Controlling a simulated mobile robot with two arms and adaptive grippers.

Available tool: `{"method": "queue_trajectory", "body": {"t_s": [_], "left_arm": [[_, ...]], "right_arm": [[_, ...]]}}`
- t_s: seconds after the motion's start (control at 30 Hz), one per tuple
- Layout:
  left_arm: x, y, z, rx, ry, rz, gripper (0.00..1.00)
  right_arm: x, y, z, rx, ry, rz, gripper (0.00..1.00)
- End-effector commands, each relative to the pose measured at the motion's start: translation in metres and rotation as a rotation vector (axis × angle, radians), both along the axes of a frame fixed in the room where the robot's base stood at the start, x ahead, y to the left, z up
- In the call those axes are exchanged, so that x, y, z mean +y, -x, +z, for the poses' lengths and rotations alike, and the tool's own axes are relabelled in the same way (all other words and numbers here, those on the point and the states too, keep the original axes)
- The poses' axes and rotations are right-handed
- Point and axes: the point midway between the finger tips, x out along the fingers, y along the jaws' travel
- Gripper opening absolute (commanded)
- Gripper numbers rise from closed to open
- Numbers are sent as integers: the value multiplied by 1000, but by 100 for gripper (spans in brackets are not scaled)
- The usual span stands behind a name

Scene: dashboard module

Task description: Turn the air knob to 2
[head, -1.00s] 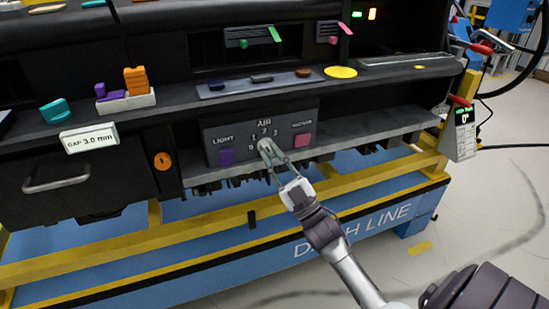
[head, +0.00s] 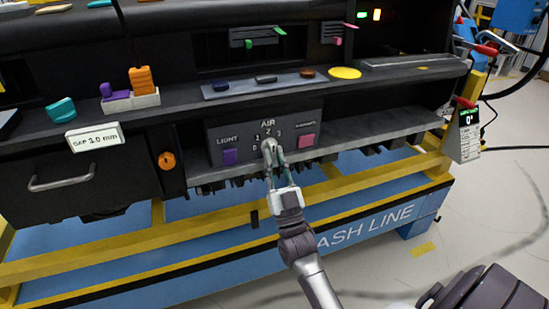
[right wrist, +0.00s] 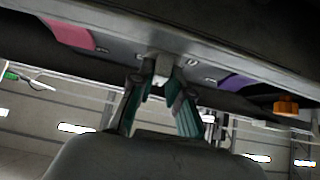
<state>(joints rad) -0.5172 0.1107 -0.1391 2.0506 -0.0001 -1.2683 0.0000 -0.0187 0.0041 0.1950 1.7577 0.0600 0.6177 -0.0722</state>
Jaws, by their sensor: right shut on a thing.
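The air knob (head: 268,144) is a small light grey knob on the dark panel under the word AIR, with numbers around it. My right gripper (head: 271,155) comes up from below and is shut on the knob, its fingers on either side. Its fingers hide much of the knob, so I cannot tell which number it points to. In the right wrist view the pale knob (right wrist: 162,70) shows between the teal-padded fingers (right wrist: 160,95). My left gripper is not in view.
A purple LIGHT button (head: 229,156) is left of the knob and a pink button (head: 306,141) right of it. An orange round knob (head: 166,160) is farther left. A shelf edge (head: 340,146) runs beside the panel. The yellow rail (head: 330,190) lies below.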

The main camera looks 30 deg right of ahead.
Motion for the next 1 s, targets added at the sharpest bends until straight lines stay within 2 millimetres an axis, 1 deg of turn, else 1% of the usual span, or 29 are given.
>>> {"method": "queue_trajectory", "body": {"t_s": [0.23,0.27,0.4,0.67,0.77,0.87,1.0], "left_arm": [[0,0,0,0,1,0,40],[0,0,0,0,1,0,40],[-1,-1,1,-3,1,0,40],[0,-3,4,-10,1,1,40],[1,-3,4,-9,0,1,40],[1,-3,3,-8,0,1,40],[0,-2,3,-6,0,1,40]], "right_arm": [[0,0,-2,5,-1,0,0],[0,0,-2,5,-1,0,18],[0,0,-1,4,-1,0,41],[0,0,-1,2,0,0,42],[1,2,-3,3,0,1,42],[2,10,-12,5,0,1,42],[7,29,-32,8,-2,0,42]]}}
